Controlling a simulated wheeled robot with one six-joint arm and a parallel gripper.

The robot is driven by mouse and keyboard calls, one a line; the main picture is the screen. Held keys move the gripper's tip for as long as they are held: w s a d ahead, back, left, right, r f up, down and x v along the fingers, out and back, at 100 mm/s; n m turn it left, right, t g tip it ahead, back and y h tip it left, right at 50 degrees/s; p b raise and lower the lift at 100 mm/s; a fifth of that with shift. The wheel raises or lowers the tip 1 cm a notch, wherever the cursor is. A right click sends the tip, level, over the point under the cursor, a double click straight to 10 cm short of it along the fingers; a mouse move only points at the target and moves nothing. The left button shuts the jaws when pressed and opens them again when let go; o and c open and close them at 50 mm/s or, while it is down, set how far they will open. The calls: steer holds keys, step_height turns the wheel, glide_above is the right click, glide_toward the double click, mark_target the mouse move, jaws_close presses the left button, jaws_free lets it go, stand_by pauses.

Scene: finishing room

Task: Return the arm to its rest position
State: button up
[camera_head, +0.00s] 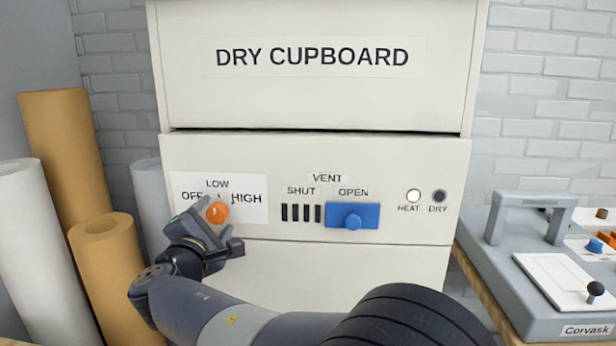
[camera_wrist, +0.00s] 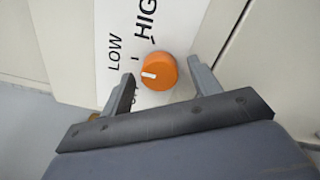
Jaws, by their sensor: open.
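My gripper (camera_head: 218,228) is in front of the control panel, at the lower left of the dry cupboard (camera_head: 312,95). Its jaws are open. In the wrist view its two fingers (camera_wrist: 160,76) stand on either side of the orange knob (camera_wrist: 157,72), with a gap between each finger and the knob. The knob also shows in the head view (camera_head: 217,212), partly behind the gripper. Its white mark points toward LOW. The arm reaches out from the lower middle of the head view, bent at the left.
The blue vent slider (camera_head: 353,216) is at OPEN. The HEAT lamp (camera_head: 413,196) is lit; the DRY lamp (camera_head: 439,197) is dark. Brown and white rolls (camera_head: 105,260) stand at the left. A grey machine (camera_head: 535,265) with a handle sits on a bench at the right.

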steer(key=shift+r+n+p, duration=0.15)
steer(key=shift+n+p, duration=1.1)
steer(key=shift+p, duration=1.05)
steer(key=shift+r+n+p, duration=0.1)
steer(key=shift+n+p, duration=1.15)
steer(key=shift+p, duration=1)
steer(key=n+p, duration=0.4)
steer(key=p, duration=0.6)
steer(key=shift+n, duration=0.4)
steer(key=shift+p, duration=0.45)
steer(key=s+b, duration=0.3)
steer(key=s, duration=0.6)
steer(key=shift+s+a+f, duration=0.2)
steer(key=shift+s+a, duration=0.05)
steer(key=shift+s, duration=0.05)
steer(key=shift+w+d, duration=0.1)
